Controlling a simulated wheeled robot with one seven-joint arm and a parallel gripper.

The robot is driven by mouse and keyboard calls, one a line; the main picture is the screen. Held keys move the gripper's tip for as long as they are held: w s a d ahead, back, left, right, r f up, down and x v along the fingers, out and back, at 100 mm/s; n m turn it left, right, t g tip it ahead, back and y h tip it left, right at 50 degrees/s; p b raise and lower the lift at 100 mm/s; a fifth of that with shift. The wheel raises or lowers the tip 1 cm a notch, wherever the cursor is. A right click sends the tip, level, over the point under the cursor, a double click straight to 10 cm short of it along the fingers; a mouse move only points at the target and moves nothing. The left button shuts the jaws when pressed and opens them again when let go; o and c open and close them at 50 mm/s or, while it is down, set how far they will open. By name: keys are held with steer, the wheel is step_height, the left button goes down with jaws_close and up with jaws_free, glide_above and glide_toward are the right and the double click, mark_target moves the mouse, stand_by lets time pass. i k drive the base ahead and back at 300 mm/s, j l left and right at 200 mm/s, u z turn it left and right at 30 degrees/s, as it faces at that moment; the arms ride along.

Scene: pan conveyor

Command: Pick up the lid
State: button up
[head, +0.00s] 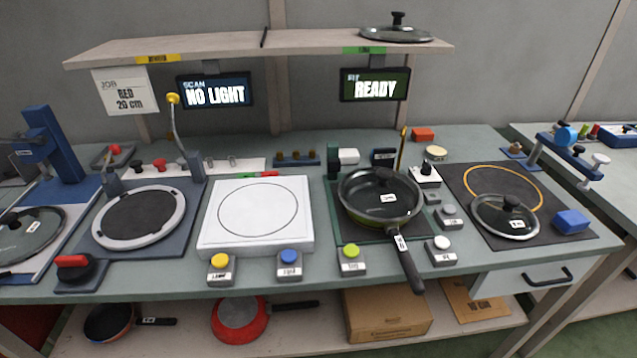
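Several glass lids with black knobs are in the head view, and I cannot tell which one the task means. One lid (488,218) lies on the dark mat (465,182) at the right, with a small white label, partly over a yellow ring. Another lid (378,34) lies on the right end of the upper shelf. A third lid (28,248) is at the far left edge, partly cut off. The dark pan (372,215) right of centre also appears to have a lid on it; its handle points toward the front edge. My gripper is not in view.
A white square plate (300,235) and a round-ringed station (180,215) stand left of the pan. Several buttons line the front edge. Screens read "NO LIGHT" and "READY".

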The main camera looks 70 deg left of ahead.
mark_target(380, 194)
steer(key=u, duration=3.1)
steer(key=z, duration=1.25)
steer(key=i+j+z, duration=0.5)
steer(key=i+j, duration=0.55)
steer(key=i, duration=0.1)
